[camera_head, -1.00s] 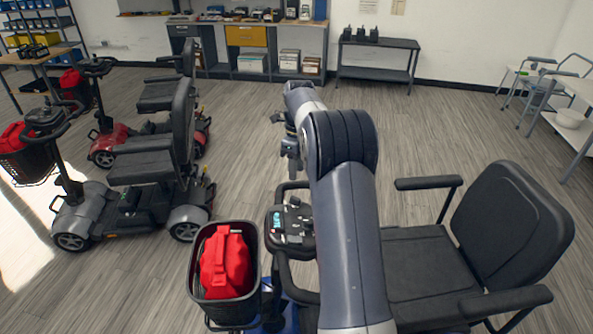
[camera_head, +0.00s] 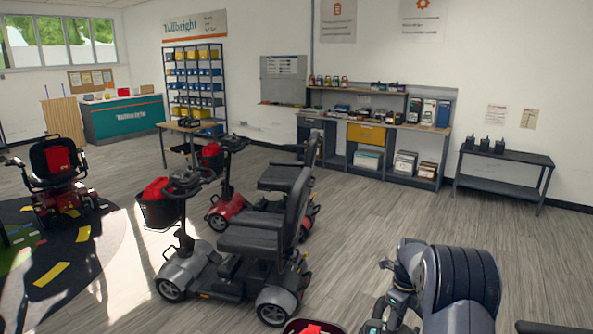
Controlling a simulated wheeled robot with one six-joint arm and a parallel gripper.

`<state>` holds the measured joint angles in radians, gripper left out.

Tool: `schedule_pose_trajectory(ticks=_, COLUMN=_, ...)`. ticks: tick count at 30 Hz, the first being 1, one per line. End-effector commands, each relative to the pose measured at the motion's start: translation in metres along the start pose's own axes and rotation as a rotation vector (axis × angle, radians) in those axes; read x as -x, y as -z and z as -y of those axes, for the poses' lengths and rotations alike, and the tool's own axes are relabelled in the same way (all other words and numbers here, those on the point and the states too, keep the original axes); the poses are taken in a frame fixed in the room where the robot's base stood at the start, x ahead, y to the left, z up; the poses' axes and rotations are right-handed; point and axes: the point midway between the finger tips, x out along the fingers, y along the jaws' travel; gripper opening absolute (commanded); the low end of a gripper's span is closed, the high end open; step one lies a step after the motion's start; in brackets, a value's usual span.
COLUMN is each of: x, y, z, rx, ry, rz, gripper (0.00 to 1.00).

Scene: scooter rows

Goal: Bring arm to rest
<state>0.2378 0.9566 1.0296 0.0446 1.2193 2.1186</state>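My arm (camera_head: 455,285) shows at the bottom right of the head view, dark grey with a lighter joint. My gripper (camera_head: 385,318) is at its lower left end, small and partly cut off by the bottom edge. Its fingers do not show clearly, so I cannot tell whether it is open or shut.
A grey scooter (camera_head: 225,265) stands left of my arm, with a red scooter (camera_head: 228,215) behind it. Another red scooter (camera_head: 62,180) is far left. A workbench (camera_head: 375,150) and low black table (camera_head: 505,175) line the wall. Floor (camera_head: 400,215) between is clear.

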Motion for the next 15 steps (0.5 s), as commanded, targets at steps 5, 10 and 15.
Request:
schedule_pose_trajectory(ticks=5, x=0.0000, y=0.0000, z=0.0000, rx=0.018, ry=0.003, rz=0.000, gripper=0.36)
schedule_pose_trajectory(ticks=10, x=0.0002, y=0.0000, z=0.0000, rx=0.018, ry=0.002, rz=0.000, gripper=0.36)
schedule_pose_trajectory(ticks=15, x=0.0011, y=0.0000, z=0.0001, rx=-0.003, ry=0.000, rz=0.000, gripper=0.36)
